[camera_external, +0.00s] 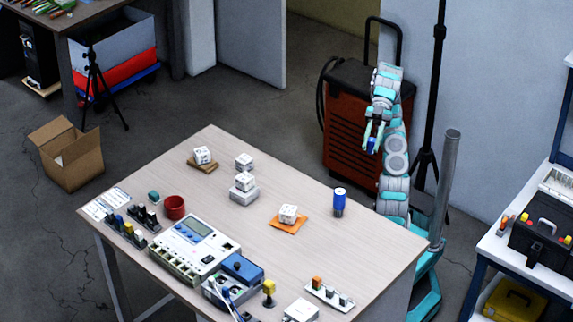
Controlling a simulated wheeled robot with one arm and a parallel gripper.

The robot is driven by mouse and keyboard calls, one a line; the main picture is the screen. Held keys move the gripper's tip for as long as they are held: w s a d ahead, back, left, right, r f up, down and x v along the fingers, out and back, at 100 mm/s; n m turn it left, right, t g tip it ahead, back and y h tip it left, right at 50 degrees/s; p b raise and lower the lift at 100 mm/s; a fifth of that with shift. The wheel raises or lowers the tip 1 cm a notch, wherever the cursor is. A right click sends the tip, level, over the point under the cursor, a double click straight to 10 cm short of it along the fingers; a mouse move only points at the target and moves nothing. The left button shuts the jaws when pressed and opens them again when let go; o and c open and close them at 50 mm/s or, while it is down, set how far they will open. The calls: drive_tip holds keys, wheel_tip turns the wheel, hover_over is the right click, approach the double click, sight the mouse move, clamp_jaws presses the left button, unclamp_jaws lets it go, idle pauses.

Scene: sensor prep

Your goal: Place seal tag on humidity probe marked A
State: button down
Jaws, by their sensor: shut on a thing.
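My gripper (373,141) is raised beyond the table's far right side, in front of the red cabinet. It is shut on a small blue thing (372,146), which may be the seal tag. Several white cubes with dark markings look like the humidity probes: one (203,154) on a brown pad, one (244,160) near the table's middle, one (244,181) on a grey-white block (243,194), and one (288,213) on an orange pad (289,225). The markings are too small to read, so I cannot tell which is A. My gripper is apart from all of them.
A blue can (339,203) stands at the table's right side, closest to my arm. A red cup (174,207), a meter box (194,249), a blue device (240,269) and small connectors crowd the near side. The wooden table (340,250) has bare room around the cubes.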

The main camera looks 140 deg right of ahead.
drive_tip(key=b, duration=0.1)
hover_over(340, 192)
drive_tip(key=shift+s+f, duration=0.1)
drive_tip(key=shift+f, duration=0.8)
drive_tip(key=shift+f+b, duration=0.45)
drive_tip(key=shift+f, duration=1.25)
drive_tip(key=shift+f, duration=0.2)
drive_tip(key=c, duration=0.6)
unclamp_jaws()
drive_tip(key=shift+r, duration=0.1)
drive_tip(key=shift+s+r, duration=0.1)
drive_tip(key=shift+r, duration=0.15)
drive_tip(key=p+v, duration=0.1)
drive_tip(key=v, duration=1.1)
